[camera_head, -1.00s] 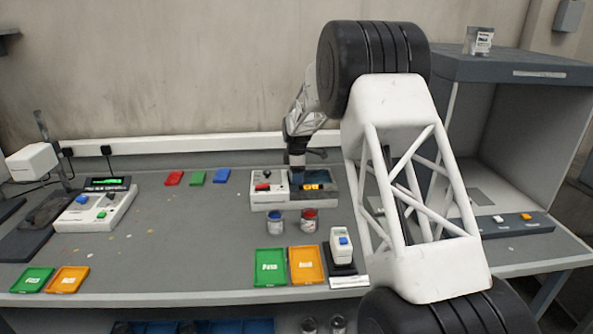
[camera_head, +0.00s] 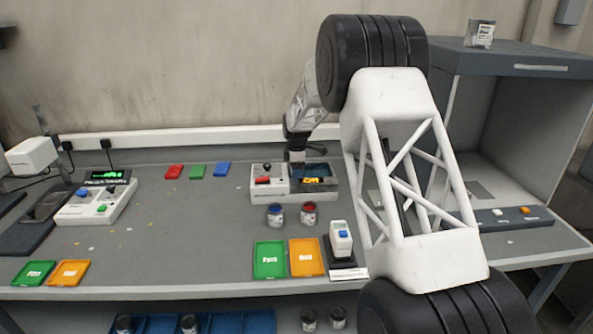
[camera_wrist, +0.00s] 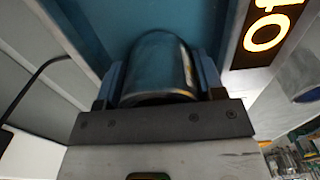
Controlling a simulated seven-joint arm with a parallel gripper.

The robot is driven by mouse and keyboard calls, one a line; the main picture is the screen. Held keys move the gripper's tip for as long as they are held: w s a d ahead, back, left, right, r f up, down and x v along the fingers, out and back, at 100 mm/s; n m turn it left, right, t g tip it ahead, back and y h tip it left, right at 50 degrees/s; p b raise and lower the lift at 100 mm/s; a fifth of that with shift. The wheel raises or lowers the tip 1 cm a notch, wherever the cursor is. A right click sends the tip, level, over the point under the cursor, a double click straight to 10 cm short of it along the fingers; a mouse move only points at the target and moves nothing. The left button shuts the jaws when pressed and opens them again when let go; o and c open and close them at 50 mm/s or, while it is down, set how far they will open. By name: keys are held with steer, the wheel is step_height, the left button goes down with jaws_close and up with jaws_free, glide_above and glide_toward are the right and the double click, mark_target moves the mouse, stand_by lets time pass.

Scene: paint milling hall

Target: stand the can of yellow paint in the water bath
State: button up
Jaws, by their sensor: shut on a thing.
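The water bath (camera_head: 264,196) is a white unit with a dark blue basin and an orange display, at the middle back of the bench. My gripper (camera_head: 297,157) points down over its basin. In the wrist view, my gripper (camera_wrist: 161,82) is shut on a can (camera_wrist: 158,66), one finger on each side. The can looks dark blue-grey in the shade, with a yellowish strip at its right edge; its paint is not visible. The blue basin surrounds it in that view. Whether the can touches the basin floor is hidden.
A blue-paint can (camera_head: 275,215) and a red-paint can (camera_head: 309,213) stand in front of the bath. Green (camera_head: 269,260) and orange (camera_head: 306,258) trays lie nearer the front edge, beside a small white device (camera_head: 341,240). The bench left of the bath is mostly clear.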

steer(key=shift+f, duration=0.4)
steer(key=o, duration=1.1)
steer(key=shift+c, duration=0.2)
steer(key=shift+r, duration=3.9)
